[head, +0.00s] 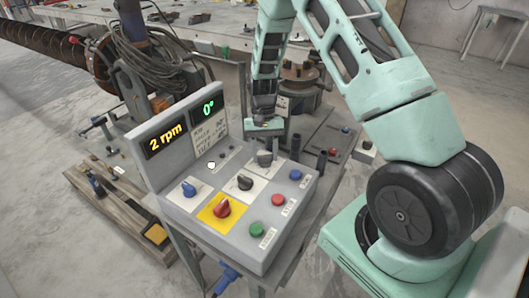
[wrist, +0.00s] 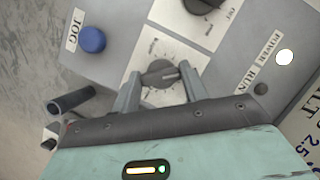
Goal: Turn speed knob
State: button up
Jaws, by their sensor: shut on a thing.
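My gripper (wrist: 158,80) is shut on a dark grey pointer knob (wrist: 159,72) in the wrist view, one finger on each side. The knob sits on a white dial plate (wrist: 185,57) with small printing, too small to read surely. In the head view my gripper (head: 264,150) reaches down to the upper right of the sloping control panel (head: 190,221), and its fingers partly hide this knob. The display (head: 165,141) reads 2 rpm in yellow, and a second display (head: 208,107) reads 0° in green.
A black knob (head: 244,183), a blue knob (head: 189,189) and a red knob on yellow (head: 222,208) are close by. Blue (head: 295,175), red (head: 278,200) and green (head: 256,229) buttons line the right side. A white lamp (wrist: 285,57) shows in the wrist view.

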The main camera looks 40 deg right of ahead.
jog(key=m+t+y, duration=0.1)
jog(key=m, duration=0.3)
jog(key=shift+d, duration=0.15)
jog(key=shift+m+t+y, duration=0.4)
jog(key=shift+m+t, duration=0.3)
jog(key=shift+m, duration=1)
jog(key=o, duration=1)
jog(key=b+v, duration=0.2)
jog(key=v, duration=1.5)
jog(key=shift+r+b, duration=0.25)
jog(key=shift+b, duration=0.1)
jog(key=shift+s, duration=0.1)
